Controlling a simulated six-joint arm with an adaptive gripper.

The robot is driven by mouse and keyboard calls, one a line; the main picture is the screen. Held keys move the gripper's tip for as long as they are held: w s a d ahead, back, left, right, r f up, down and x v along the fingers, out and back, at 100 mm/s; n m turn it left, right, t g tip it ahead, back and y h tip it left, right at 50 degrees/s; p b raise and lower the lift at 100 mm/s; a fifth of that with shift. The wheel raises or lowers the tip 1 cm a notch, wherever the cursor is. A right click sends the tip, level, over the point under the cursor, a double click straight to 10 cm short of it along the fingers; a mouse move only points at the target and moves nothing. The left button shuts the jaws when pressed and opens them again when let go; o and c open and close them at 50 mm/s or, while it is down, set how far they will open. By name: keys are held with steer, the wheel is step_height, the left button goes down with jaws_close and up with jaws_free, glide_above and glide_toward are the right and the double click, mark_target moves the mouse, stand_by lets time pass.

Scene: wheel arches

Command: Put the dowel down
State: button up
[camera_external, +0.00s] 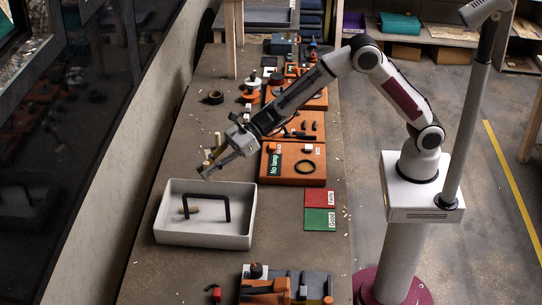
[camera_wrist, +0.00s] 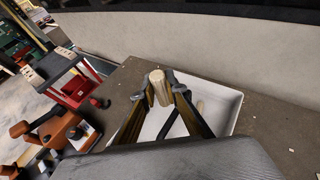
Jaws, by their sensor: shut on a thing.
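My gripper (camera_external: 207,170) is shut on a pale wooden dowel (camera_wrist: 160,88), which stands out between the two fingertips in the wrist view. In the external view the gripper is above the far edge of a white tray (camera_external: 163,207), with the dowel at its fingers small and partly hidden. The dowel is clear of the tray floor as far as I can see. The tray's wall also shows in the wrist view (camera_wrist: 236,112). Another small tan piece (camera_external: 191,210) lies in the tray, beside a black arch (camera_external: 207,198).
An orange block marked "No lamp" (camera_external: 283,178) stands right of the tray on the bench. A red card (camera_external: 320,198) and a green card (camera_external: 320,219) lie nearby. Tools and parts (camera_external: 285,287) sit at the near end. A wall runs along the left; bare bench surrounds the tray.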

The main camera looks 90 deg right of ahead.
steer(key=shift+f, duration=1.25)
steer(key=shift+f, duration=1.85)
steer(key=shift+f, duration=0.15)
steer(key=o, duration=0.8)
steer(key=shift+r, duration=0.2)
steer(key=shift+v, duration=6)
steer(key=shift+f, duration=0.1)
